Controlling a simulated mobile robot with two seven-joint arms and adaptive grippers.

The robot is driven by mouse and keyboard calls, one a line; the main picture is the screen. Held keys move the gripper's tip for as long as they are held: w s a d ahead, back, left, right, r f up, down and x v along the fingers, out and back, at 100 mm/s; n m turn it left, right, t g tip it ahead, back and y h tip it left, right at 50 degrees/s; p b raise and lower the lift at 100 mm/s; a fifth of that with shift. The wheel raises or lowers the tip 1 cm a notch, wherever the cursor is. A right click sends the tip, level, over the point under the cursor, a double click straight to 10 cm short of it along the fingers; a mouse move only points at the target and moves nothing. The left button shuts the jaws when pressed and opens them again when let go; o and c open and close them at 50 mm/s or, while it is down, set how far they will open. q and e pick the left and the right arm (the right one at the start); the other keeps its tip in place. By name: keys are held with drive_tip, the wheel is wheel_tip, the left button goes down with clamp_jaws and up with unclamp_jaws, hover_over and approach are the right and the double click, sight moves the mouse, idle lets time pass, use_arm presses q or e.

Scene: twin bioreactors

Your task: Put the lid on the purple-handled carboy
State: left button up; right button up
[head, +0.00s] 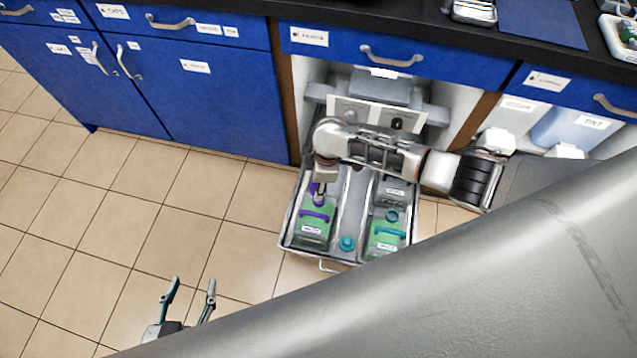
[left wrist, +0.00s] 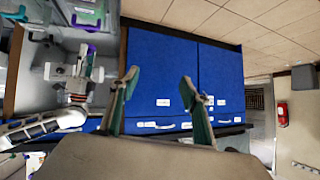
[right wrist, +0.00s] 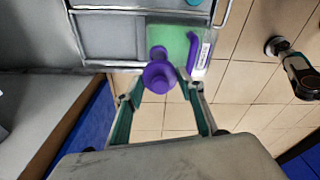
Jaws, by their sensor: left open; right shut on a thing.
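The purple-handled carboy (head: 311,226), green with a white label, stands in the left side of a pulled-out metal tray (head: 284,240). In the right wrist view, its green body (right wrist: 170,36) and purple handle (right wrist: 193,52) lie just beyond the fingers. My right gripper (head: 320,194) is shut on a purple lid (right wrist: 158,77) close by the carboy's neck end. I cannot tell whether the lid touches the neck, as the lid hides it. My left gripper (head: 188,292) is open and empty above the floor, left of the tray; its spread fingers show in the left wrist view (left wrist: 160,84).
A teal-handled carboy (head: 386,240) stands in the tray's right side, with a teal lid (head: 347,243) in the middle. Blue cabinets (head: 200,100) and a black counter (head: 440,30) lie behind. The tiled floor (head: 130,220) at left is clear.

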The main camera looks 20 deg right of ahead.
drive_tip(key=shift+s+f+b, duration=0.2)
drive_tip(key=shift+f+b, duration=0.25)
drive_tip(key=shift+f, duration=0.4)
wheel_tip(320, 180, down, 2)
drive_tip(key=shift+s+f+b, duration=0.1)
drive_tip(key=shift+f+b, duration=0.15)
drive_tip(key=shift+b, duration=0.6)
drive_tip(key=shift+w+f+b, duration=0.25)
drive_tip(key=shift+f+b, duration=0.3)
drive_tip(key=shift+f, duration=0.45)
use_arm(q)
drive_tip(key=d, duration=0.1)
drive_tip(key=w+d+r, duration=0.1)
drive_tip(key=shift+d+h, duration=0.3)
drive_tip(key=shift+h, duration=0.1)
drive_tip(key=shift+w+r, duration=0.1)
use_arm(e)
drive_tip(key=shift+d+f, duration=0.15)
use_arm(q)
drive_tip(key=shift+w+r+t, duration=0.1)
drive_tip(key=shift+r+t, duration=0.1)
drive_tip(key=shift+t, duration=0.1)
use_arm(e)
drive_tip(key=shift+f, duration=0.15)
use_arm(q)
drive_tip(key=shift+f, duration=0.3)
use_arm(e)
drive_tip(key=shift+f, duration=0.3)
